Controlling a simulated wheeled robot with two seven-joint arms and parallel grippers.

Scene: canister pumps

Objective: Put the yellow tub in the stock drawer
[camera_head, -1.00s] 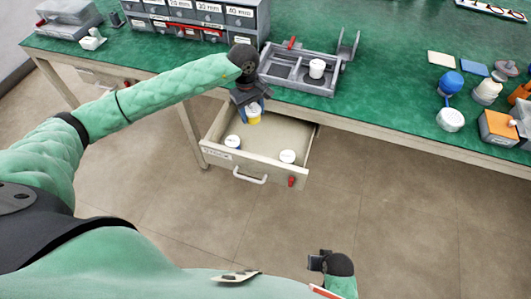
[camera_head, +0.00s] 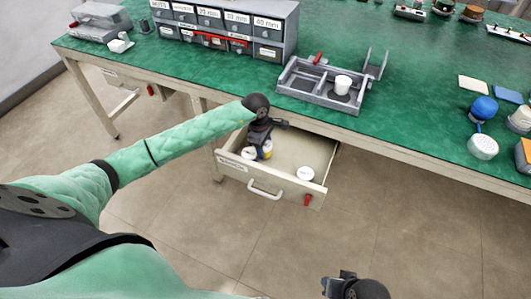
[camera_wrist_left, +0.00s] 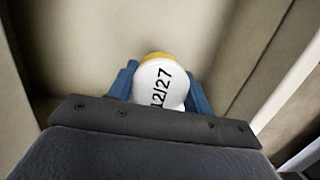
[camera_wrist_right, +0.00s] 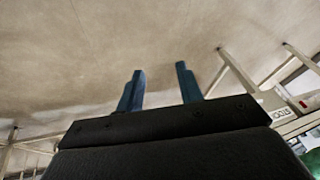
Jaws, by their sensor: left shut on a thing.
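The yellow tub (camera_head: 267,152) is inside the open stock drawer (camera_head: 297,194), mostly hidden under my left gripper (camera_head: 262,142). In the left wrist view, the tub (camera_wrist_left: 160,85) has a white lid marked 12/27, with a yellow edge. The blue fingers of my left gripper (camera_wrist_left: 160,88) are shut on its sides. I cannot tell whether the tub touches the drawer floor. My right gripper (camera_head: 338,286) is low at the bottom of the head view, away from the drawer. In the right wrist view its fingers (camera_wrist_right: 158,85) are apart and empty.
One white-lidded tub (camera_head: 248,154) stands close left of the held tub, and another (camera_head: 305,173) stands at the drawer's front right. The green bench top (camera_head: 400,118) overhangs the drawer's back. A grey tray (camera_head: 318,88) with a white tub (camera_head: 343,84) sits above.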

